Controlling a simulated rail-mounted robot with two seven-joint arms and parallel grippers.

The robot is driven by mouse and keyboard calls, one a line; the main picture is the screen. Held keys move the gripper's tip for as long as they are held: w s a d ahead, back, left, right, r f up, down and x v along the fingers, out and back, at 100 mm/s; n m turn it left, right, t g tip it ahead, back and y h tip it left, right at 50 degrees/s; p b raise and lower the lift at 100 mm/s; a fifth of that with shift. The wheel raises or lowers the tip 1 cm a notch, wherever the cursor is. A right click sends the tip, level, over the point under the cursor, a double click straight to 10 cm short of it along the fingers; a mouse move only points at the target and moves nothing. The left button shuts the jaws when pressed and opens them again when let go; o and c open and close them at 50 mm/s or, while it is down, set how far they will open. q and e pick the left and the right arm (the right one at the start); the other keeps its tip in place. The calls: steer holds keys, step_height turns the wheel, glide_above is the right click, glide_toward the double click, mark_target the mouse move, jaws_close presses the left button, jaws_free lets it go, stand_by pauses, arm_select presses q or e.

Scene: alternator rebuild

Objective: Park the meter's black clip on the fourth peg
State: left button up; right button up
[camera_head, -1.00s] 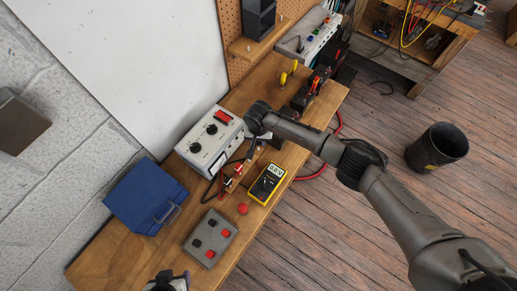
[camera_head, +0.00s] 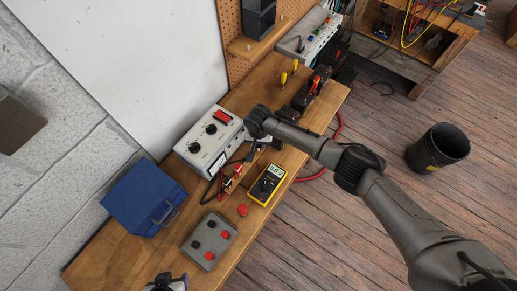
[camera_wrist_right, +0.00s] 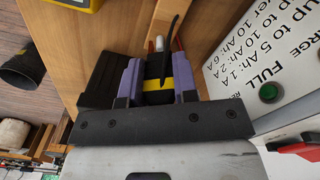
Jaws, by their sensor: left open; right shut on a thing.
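The yellow meter (camera_head: 267,185) lies on the bench with its display lit. My right gripper (camera_wrist_right: 158,82) has purple fingers shut on the black clip (camera_wrist_right: 157,97), which has a yellow band. A pale metal tip (camera_wrist_right: 159,44) points away from the fingers. In the head view my right gripper (camera_head: 249,154) is small and partly hidden by its wrist, between the grey charger and the meter. A small wooden stand (camera_head: 231,179) with red parts is just below it; its pegs cannot be told apart. My left gripper (camera_head: 167,284) is open at the bottom edge, cut off.
The grey charger (camera_head: 209,143) stands close beside my right gripper. A blue box (camera_head: 146,197) and a grey box with red and black knobs (camera_head: 209,240) stand nearer. A red button (camera_head: 242,210) is near the meter. A dark block (camera_wrist_right: 108,78) is beside the fingers in the wrist view.

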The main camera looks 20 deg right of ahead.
steer(key=shift+f, duration=0.1)
steer(key=o, duration=0.8)
steer(key=shift+r+p, duration=0.45)
steer(key=shift+p, duration=0.05)
step_height(320, 180, up, 8)
steer(key=p, duration=0.8)
steer(key=shift+f, duration=0.2)
